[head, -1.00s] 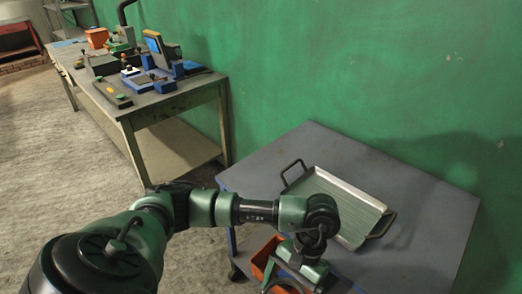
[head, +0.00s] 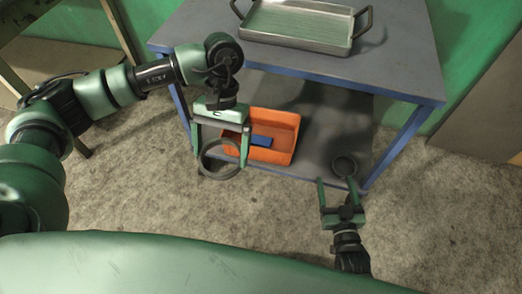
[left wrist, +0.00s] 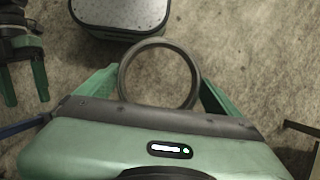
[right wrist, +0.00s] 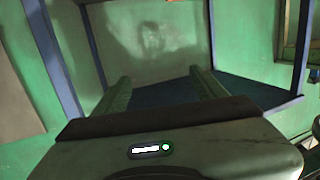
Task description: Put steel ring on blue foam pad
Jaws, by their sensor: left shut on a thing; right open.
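A grey steel ring (head: 218,178) is between the fingers of my left gripper (head: 221,158), which is shut on it. The left wrist view shows the ring (left wrist: 124,75) upright in the picture between both green fingers. It hangs in front of an orange bin (head: 287,122) on the table's lower shelf. A small blue piece (head: 262,141), perhaps the foam pad, lies in the bin; the ring and gripper partly cover the bin's left side. My right gripper (head: 337,184) is open and empty, low in front of the shelf's right part.
A metal tray (head: 297,22) with dark handles stands on the grey table top (head: 390,62), above the shelf. A dark round thing (head: 344,165) is at the shelf's front right, near my right gripper. Blue table legs (head: 395,150) bound the shelf. Concrete floor (head: 285,215) is clear in front.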

